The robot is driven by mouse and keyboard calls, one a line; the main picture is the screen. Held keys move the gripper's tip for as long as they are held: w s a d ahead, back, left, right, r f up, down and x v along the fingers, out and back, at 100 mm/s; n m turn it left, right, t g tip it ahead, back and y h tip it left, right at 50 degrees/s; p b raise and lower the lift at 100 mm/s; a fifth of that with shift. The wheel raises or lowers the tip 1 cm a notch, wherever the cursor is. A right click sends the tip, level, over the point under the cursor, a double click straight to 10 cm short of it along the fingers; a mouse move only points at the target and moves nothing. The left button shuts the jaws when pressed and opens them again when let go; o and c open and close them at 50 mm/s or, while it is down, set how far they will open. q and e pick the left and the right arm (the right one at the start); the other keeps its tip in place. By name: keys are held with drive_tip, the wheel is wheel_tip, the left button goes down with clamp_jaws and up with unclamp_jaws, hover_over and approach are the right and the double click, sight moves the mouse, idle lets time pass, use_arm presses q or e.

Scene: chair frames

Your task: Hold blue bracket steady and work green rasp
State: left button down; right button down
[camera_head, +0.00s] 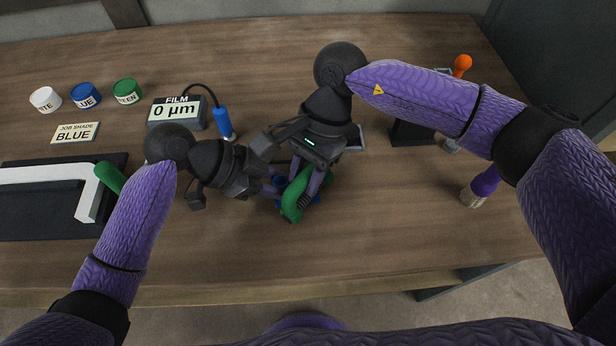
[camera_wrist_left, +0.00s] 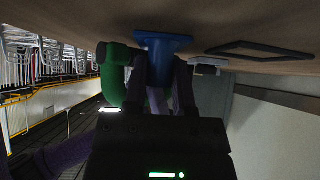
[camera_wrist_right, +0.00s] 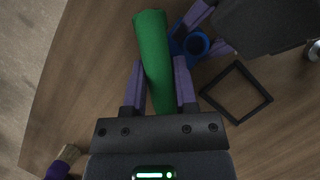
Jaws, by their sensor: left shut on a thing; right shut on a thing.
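The blue bracket (camera_head: 281,183) is near the table's middle, mostly hidden by my grippers in the head view. It shows as a ring on a base in the right wrist view (camera_wrist_right: 189,42) and as a flared plate in the left wrist view (camera_wrist_left: 163,42). My left gripper (camera_wrist_left: 162,78) is shut on it. The green rasp (camera_head: 293,198) is a thick green bar; in the right wrist view (camera_wrist_right: 152,45) it lies between the purple fingers of my right gripper (camera_wrist_right: 160,85), which is shut on it. The rasp is close beside the bracket; contact between them is unclear.
A dark square outline (camera_wrist_right: 235,92) lies close by on the table. A film gauge (camera_head: 176,111) reads 0 µm. Behind left are white (camera_head: 45,99), blue (camera_head: 86,95) and green (camera_head: 127,91) pots. A white frame (camera_head: 45,174) lies on a dark tray; a brush (camera_head: 480,187) is at right.

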drive_tip(key=shift+w+d+f, duration=0.15)
drive_tip(key=shift+w+d, duration=0.05)
drive_tip(key=shift+w, duration=0.15)
drive_tip(key=shift+r, duration=0.25)
wheel_tip(320, 180, up, 4)
drive_tip(key=shift+f, duration=0.2)
drive_tip(key=shift+s+d+f+t+y, duration=0.15)
drive_tip(key=shift+s+f+t+y, duration=0.85)
drive_tip(key=shift+f, duration=0.2)
drive_tip(key=shift+f, duration=0.75)
